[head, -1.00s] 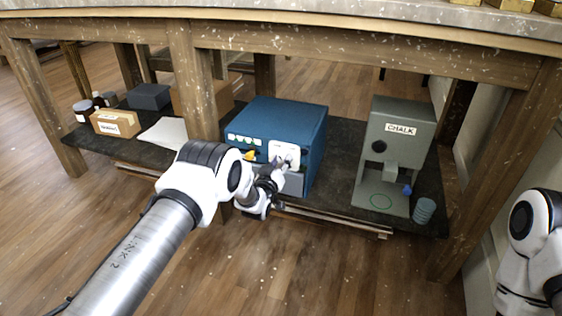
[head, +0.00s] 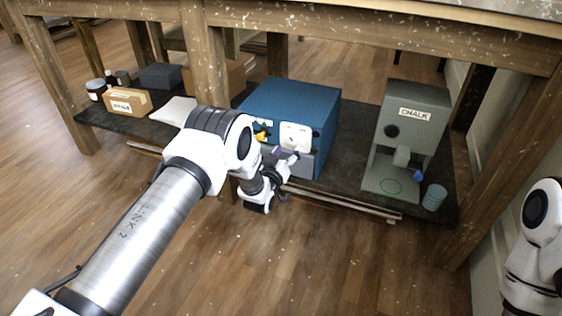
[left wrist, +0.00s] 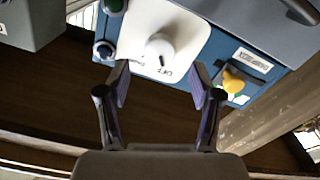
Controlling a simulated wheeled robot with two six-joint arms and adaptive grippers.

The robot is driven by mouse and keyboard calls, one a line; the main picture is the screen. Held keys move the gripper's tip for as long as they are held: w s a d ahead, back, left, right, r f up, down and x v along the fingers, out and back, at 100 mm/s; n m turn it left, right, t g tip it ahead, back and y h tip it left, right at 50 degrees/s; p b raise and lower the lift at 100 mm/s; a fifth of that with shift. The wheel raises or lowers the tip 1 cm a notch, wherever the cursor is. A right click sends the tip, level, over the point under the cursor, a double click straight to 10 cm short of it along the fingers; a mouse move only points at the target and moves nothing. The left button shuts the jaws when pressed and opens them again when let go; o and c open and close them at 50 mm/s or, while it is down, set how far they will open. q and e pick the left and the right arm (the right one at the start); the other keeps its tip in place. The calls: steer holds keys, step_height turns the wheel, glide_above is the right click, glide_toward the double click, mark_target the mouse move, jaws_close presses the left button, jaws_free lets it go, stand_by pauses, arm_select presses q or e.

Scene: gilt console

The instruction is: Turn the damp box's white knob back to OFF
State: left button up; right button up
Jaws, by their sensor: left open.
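The damp box (head: 290,98) is a blue box on the dark low shelf under the table. Its front carries a white plate (head: 297,132). In the left wrist view, which sees the box upside down, the round white knob (left wrist: 160,48) stands on the white plate (left wrist: 188,32). My left gripper (head: 284,158) is in front of the plate. In the wrist view its open, empty fingers (left wrist: 161,84) stand apart, short of the knob. My right gripper is out of view.
A yellow knob (left wrist: 232,82) sits beside the plate. A grey CHALK machine (head: 408,125) and a ribbed blue-grey cup (head: 434,197) stand to the right. A cardboard box (head: 127,101) and jars are at left. A table post (head: 205,65) stands left of the damp box.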

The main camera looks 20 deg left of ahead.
arm_select(q)
steer(key=s, duration=0.7)
steer(key=shift+s, duration=0.25)
steer(key=shift+a, duration=0.1)
